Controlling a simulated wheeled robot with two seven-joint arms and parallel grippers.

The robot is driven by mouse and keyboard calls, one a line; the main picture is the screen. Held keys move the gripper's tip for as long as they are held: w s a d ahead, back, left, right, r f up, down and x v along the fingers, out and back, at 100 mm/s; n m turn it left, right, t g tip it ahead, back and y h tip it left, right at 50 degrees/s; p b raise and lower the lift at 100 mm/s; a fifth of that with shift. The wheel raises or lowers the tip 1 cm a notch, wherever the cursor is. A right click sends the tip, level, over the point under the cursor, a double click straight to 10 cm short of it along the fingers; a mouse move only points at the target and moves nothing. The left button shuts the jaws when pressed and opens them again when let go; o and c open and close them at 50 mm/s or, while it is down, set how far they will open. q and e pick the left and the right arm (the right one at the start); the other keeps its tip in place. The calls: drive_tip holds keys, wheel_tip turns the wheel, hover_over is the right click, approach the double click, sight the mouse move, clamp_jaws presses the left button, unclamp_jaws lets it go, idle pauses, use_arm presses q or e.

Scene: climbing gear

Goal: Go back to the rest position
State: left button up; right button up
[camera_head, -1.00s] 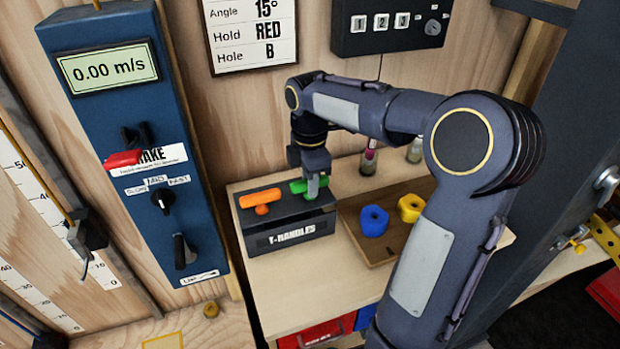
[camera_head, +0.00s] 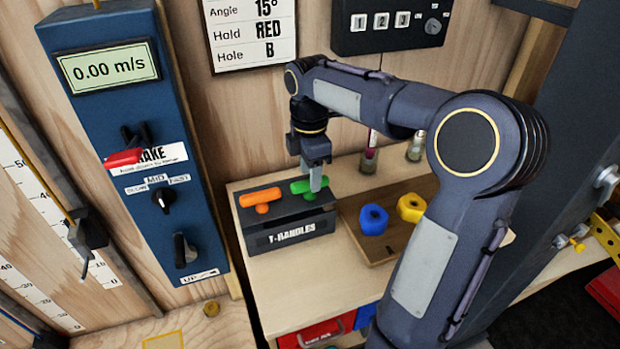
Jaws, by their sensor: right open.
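My right gripper (camera_head: 315,180) is open, pointing down over the right part of the T-handle box (camera_head: 293,236). My right arm reaches in from the lower right. My left gripper is not in view.
A wooden tray (camera_head: 362,247) beside the box holds a blue hold (camera_head: 373,219) and a yellow hold (camera_head: 411,207). Small bottles (camera_head: 369,160) stand behind. A blue control panel (camera_head: 120,110) with a red brake lever (camera_head: 124,158) stands at left.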

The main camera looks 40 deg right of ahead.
wheel_tip(320, 180, up, 5)
drive_tip(key=shift+r, duration=0.1)
drive_tip(key=shift+s+a, duration=0.3)
drive_tip(key=shift+s, duration=0.05)
drive_tip(key=s+a+f+m+t+y, duration=0.2)
drive_tip(key=s+a+f+m, duration=0.2)
drive_tip(key=s+a+m, duration=0.3)
drive_tip(key=s+a+f+m+t+y, duration=0.1)
drive_tip(key=s+a+f+m+t, duration=0.2)
drive_tip(key=s+a+f+m, duration=0.2)
drive_tip(key=s+a+m, duration=0.2)
drive_tip(key=s+m, duration=0.2)
drive_tip(key=s, duration=0.2)
drive_tip(key=shift+a+t+y, duration=0.15)
drive_tip(key=shift+t+y, duration=0.15)
drive_tip(key=shift+y, duration=0.1)
drive_tip(key=shift+f, duration=0.1)
